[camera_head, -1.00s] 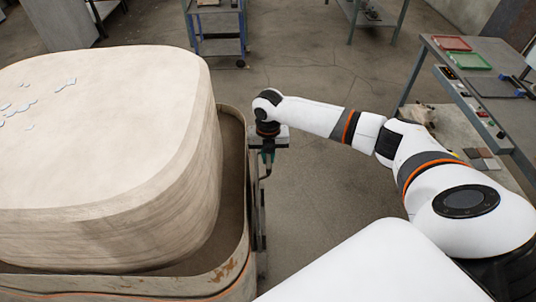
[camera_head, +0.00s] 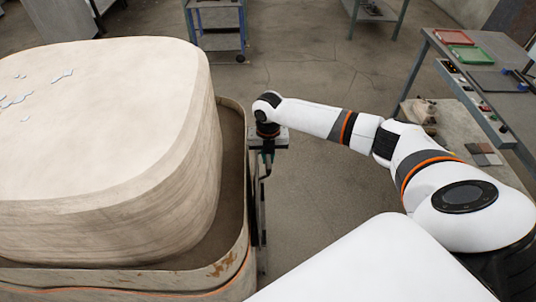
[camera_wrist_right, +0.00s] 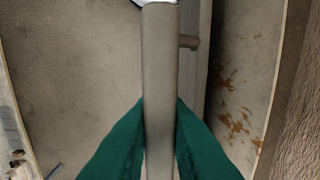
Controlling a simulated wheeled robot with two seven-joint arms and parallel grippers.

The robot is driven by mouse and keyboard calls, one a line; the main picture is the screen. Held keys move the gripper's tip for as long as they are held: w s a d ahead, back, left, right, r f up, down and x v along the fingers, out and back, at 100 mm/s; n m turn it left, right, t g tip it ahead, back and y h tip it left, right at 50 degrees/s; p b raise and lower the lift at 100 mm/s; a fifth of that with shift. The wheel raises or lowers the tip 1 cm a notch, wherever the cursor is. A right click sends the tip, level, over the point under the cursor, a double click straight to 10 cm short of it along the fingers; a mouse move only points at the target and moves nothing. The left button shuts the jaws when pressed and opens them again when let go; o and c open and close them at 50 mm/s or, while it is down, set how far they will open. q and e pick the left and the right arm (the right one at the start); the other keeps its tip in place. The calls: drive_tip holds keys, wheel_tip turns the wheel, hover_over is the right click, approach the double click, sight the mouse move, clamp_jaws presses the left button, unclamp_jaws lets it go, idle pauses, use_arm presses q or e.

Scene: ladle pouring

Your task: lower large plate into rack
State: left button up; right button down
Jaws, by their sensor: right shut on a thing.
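My right gripper (camera_head: 267,158) is at the outer right side of a large tub (camera_head: 233,258), low beside its rim. In the right wrist view its green fingers (camera_wrist_right: 160,135) are shut on a straight grey-brown bar (camera_wrist_right: 160,75), one finger on each side. The bar runs up the middle of that view, with a short stub at its right. A big pale rounded block (camera_head: 110,110) fills most of the tub and rises well above its rim. I cannot make out a plate or a rack. My left gripper does not show.
A workbench (camera_head: 440,75) with a red tray (camera_head: 453,37) and a green tray (camera_head: 470,57) stands at the right. A blue-framed cart (camera_head: 218,20) is at the top. Concrete floor (camera_head: 315,205) between tub and bench is clear. Brown stains (camera_wrist_right: 232,120) mark the tub.

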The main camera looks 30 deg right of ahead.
drive_tip(key=shift+w+f, duration=0.1)
drive_tip(key=shift+f, duration=0.05)
idle(0.7)
drive_tip(key=c, duration=1.3)
unclamp_jaws()
drive_tip(key=shift+s+f, duration=0.2)
drive_tip(key=shift+s, duration=0.1)
wheel_tip(320, 180, up, 11)
drive_tip(key=b, duration=0.2)
drive_tip(key=shift+w+b, duration=0.15)
drive_tip(key=shift+b, duration=0.2)
drive_tip(key=shift+r, duration=0.7)
